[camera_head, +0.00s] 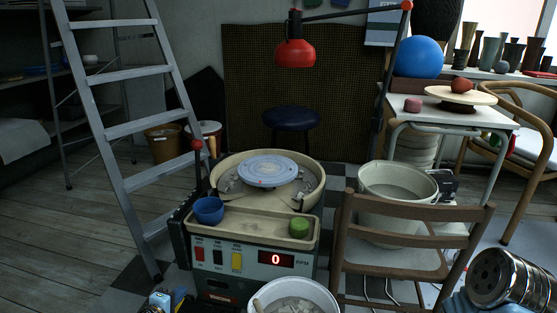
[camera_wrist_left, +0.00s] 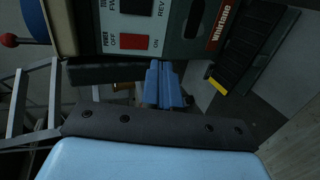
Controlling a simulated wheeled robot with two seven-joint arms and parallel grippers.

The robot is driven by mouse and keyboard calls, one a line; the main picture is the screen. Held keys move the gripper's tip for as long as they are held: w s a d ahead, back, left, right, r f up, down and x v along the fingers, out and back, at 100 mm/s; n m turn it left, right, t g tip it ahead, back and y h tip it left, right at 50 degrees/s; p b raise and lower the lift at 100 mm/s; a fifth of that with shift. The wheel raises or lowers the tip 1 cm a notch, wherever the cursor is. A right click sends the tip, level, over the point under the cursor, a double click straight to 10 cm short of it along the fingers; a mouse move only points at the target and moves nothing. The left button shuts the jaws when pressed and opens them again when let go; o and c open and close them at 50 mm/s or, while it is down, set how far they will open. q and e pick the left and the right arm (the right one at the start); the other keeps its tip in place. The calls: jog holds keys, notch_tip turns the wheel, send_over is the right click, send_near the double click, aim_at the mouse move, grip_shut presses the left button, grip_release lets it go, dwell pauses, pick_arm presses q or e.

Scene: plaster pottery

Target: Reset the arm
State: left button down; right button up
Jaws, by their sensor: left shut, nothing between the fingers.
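My left gripper (camera_head: 163,301) shows at the bottom edge, left of the pottery wheel's front; only a small part of it is in the head view. In the left wrist view its blue fingers (camera_wrist_left: 163,86) are together with nothing between them. They are beside the wheel's control panel (camera_wrist_left: 150,25), apart from any loose object. The pottery wheel (camera_head: 267,172) stands in the middle with a pale blue disc, and its red display reads 0.
A blue bowl (camera_head: 208,210) and a green lump (camera_head: 299,227) sit on the wheel's tray. A white bucket (camera_head: 326,291) stands in front. A ladder (camera_head: 140,125) rises at left, a wooden chair (camera_head: 405,222) at right. A red lamp (camera_head: 295,53) hangs above. Open floor lies left.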

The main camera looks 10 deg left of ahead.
pick_arm(q)
jog(key=s+d+f+m+g+h+p, duration=0.1)
jog(key=s+d+m+g+h+p, duration=0.15)
jog(key=d, duration=0.65)
jog(key=s+d+f+m+g+h+p, duration=0.1)
jog(key=s+d+m+g+p, duration=0.25)
jog(key=d, duration=0.55)
jog(key=s+d+m+g+p, duration=0.2)
jog(key=s+d+m+g, duration=0.1)
jog(key=s, duration=0.5)
jog(key=s+d+m+g+y+p, duration=0.1)
jog(key=s+d+m+g+p, duration=0.1)
jog(key=s+m, duration=0.3)
jog(key=s+d+g, duration=0.1)
jog(key=s, duration=0.2)
jog(key=shift+d+f+m+g+p, duration=0.15)
jog(key=shift+m+g+p, duration=0.15)
jog(key=shift+p, duration=0.05)
